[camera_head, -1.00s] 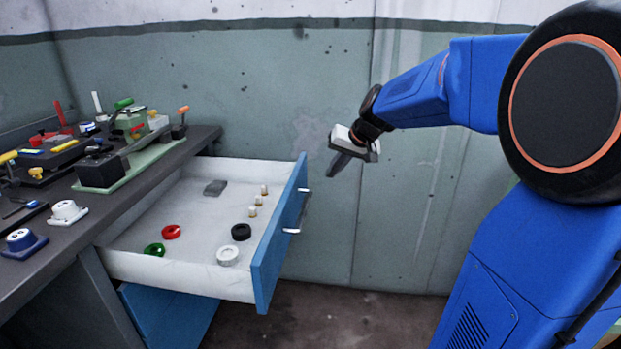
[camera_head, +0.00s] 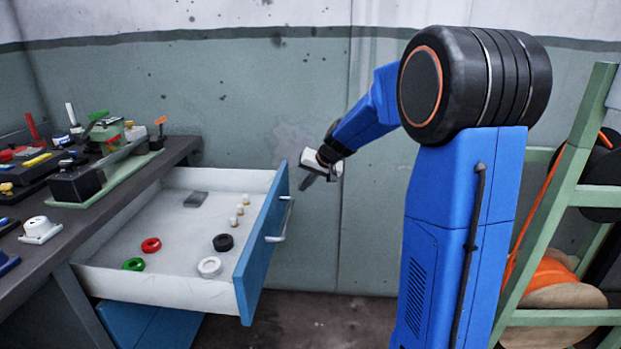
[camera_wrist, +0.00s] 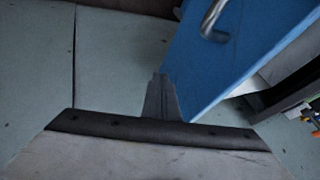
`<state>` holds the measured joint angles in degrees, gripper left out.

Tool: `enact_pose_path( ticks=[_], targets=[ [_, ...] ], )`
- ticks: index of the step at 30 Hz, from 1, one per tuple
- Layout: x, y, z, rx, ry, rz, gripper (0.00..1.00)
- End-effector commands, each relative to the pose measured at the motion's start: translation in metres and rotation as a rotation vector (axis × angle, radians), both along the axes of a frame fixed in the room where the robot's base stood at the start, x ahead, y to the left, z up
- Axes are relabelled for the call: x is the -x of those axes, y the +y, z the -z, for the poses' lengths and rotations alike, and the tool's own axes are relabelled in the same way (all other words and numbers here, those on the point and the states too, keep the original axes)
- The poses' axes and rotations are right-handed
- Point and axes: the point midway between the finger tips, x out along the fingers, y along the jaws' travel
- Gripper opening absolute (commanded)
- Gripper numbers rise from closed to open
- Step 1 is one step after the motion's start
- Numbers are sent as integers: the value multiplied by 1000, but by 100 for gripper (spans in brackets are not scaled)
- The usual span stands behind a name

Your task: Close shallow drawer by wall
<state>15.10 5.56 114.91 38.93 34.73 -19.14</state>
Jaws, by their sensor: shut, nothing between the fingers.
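The shallow drawer (camera_head: 160,288) stands pulled out from the workbench, with a white inside and a blue front panel (camera_head: 262,250). A metal handle (camera_head: 282,225) is on the outer face of the front. My gripper (camera_head: 307,183) is shut and empty, close to the wall-side end of the blue front. In the wrist view my gripper (camera_wrist: 160,80) points at the blue front (camera_wrist: 215,65), whose edge is just right of the fingertips. The handle shows at the top of that view (camera_wrist: 212,22). I cannot tell whether the fingers touch the panel.
The drawer holds red, green, black and white rings (camera_head: 209,267), small pegs and a grey block (camera_head: 196,199). The workbench (camera_head: 110,195) at left carries several tools. A wall (camera_head: 235,110) stands behind. A green rack with spools (camera_head: 550,190) is at right.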

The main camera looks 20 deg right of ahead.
Motion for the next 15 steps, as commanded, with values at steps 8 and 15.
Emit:
enact_pose_path(
  ticks=[8, 15],
  targets=[
    [-19, 29, 4, 1, 0, -3, 0],
    [-23, 36, 4, 1, 0, 1, 0]
  ],
)
